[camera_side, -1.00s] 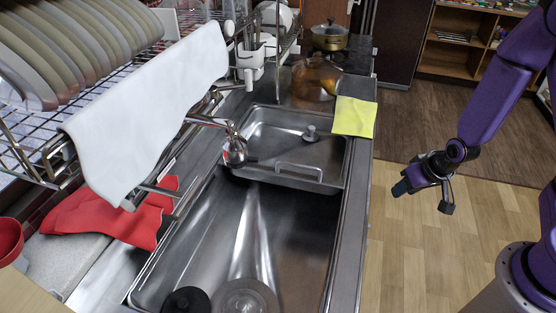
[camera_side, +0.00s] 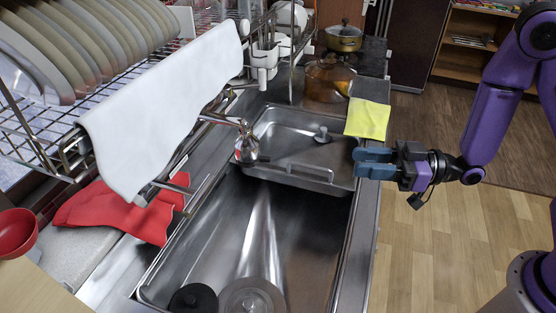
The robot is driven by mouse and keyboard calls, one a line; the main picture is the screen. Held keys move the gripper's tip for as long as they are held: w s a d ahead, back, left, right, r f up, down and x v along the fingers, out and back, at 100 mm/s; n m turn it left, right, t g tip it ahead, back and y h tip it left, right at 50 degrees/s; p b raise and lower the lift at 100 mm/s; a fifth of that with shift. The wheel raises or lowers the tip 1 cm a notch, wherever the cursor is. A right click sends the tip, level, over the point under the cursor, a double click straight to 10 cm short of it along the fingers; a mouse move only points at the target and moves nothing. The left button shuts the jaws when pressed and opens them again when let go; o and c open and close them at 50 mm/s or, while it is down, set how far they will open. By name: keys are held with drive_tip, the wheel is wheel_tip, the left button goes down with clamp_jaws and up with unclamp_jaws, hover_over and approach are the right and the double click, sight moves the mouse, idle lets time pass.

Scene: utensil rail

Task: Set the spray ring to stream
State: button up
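The faucet (camera_side: 226,121) is chrome and reaches over the sink from the left. Its spray head (camera_side: 247,149) hangs at the spout's end, with a small red mark and a short dark part on its right side. The ring on the head is too small to tell apart, and its setting cannot be read. My gripper (camera_side: 357,162) is at the sink's right edge, to the right of the spray head and well apart from it. Its two blue-grey fingers point left and lie close together. Nothing shows between them, but whether they are fully shut is unclear.
A white towel (camera_side: 160,115) hangs from the dish rack left of the faucet. A metal tray (camera_side: 290,172) spans the sink's far part. A yellow cloth (camera_side: 367,119), amber pot (camera_side: 328,80) and red cloth (camera_side: 115,208) lie around. Space between gripper and spray head looks clear.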

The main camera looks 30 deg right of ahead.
drive_tip(key=f+x, duration=0.1)
drive_tip(key=x, duration=1.6)
drive_tip(key=shift+a, duration=0.15)
drive_tip(key=shift+w+f, duration=0.1)
drive_tip(key=shift+f, duration=0.05)
drive_tip(key=shift+c, duration=0.3)
clamp_jaws()
